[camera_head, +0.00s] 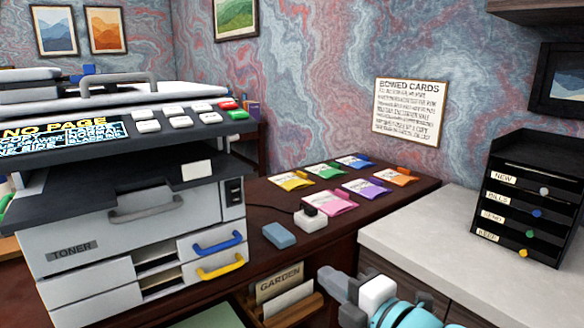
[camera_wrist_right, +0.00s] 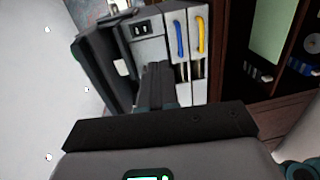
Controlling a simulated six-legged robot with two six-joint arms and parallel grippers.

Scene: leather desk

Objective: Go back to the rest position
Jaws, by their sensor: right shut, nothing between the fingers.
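My right gripper (camera_head: 334,284) shows at the bottom of the head view, right of centre, with its teal wrist behind it. Its fingers point up and left, in front of the dark desk and the card sorter marked GARDEN. It is shut and holds nothing. In the right wrist view the closed fingers (camera_wrist_right: 157,85) stand in front of the copier, which fills the upper middle. I cannot tell the exact gap between fingers and copier. My left gripper is in neither view.
The copier (camera_head: 120,240) stands at left. Several coloured card packs (camera_head: 330,200) and a blue-grey block (camera_head: 279,236) lie on the dark desk (camera_head: 262,192). A white counter (camera_head: 415,230) carries a black drawer unit (camera_head: 525,205) at right. The GARDEN sorter (camera_head: 285,300) is low centre.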

